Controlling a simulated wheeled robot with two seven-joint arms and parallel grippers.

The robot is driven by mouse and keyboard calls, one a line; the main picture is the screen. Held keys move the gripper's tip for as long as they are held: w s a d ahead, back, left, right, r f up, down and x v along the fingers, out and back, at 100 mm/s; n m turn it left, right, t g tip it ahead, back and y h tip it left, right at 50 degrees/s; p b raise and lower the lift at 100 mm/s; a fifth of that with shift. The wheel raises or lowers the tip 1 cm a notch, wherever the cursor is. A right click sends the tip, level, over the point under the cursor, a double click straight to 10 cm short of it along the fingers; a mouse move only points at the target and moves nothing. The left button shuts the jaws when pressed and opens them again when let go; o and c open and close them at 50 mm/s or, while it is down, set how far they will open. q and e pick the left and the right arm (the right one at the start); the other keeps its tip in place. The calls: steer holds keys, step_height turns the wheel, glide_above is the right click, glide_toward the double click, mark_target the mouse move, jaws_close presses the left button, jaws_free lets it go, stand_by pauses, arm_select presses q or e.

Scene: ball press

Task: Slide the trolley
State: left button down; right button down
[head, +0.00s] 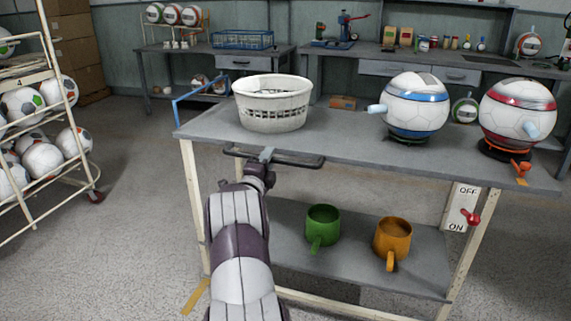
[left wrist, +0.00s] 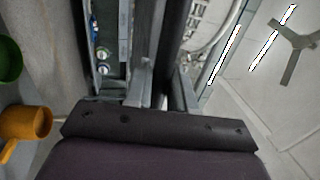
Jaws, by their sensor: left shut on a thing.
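The trolley (head: 340,143) is a grey two-deck bench with cream legs, in the middle of the head view. A dark bar handle (head: 300,160) runs along its near edge at the left. My left gripper (head: 266,155) is shut on this handle, with my arm coming up from below. In the left wrist view, the dark bar (left wrist: 174,50) passes between the two fingers (left wrist: 163,92). My right gripper is not in view.
The top carries a white basket (head: 273,106) and two balls on stands, blue-striped (head: 415,108) and red-striped (head: 518,112). A green mug (head: 322,226) and an orange mug (head: 392,238) stand on the lower deck. A ball rack (head: 48,90) is left; open floor (head: 135,160) lies between.

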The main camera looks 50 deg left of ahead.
arm_select(q)
steer(key=shift+s+a, duration=0.45)
steer(key=shift+a, duration=0.25)
steer(key=c, duration=1.1)
jaws_free()
